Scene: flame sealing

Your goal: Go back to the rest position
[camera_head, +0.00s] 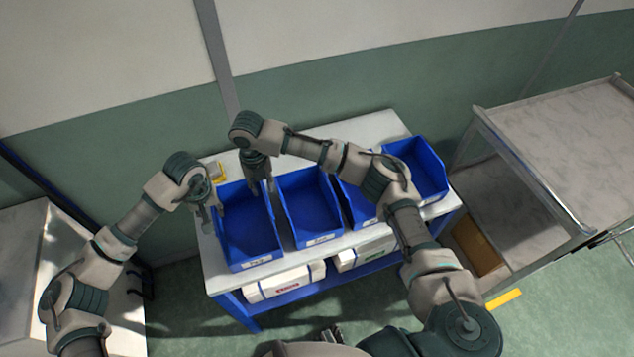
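My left gripper (207,212) hangs pointing down at the left end of the white-topped table (335,130), beside the leftmost blue bin (248,235). Its fingers are small and seen from the side, so I cannot tell whether it is open or shut. My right arm reaches across the table to the left. My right gripper (262,188) points down over the back of the leftmost bin, with a narrow gap between its fingers and nothing visible in them. The two grippers are close together but apart.
More blue bins stand in a row: one in the middle (311,210), one partly behind my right arm (356,207), one at the right (416,165). A small yellow item (219,171) lies behind my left gripper. White boxes (285,283) sit below. A grey cart (560,140) stands at right.

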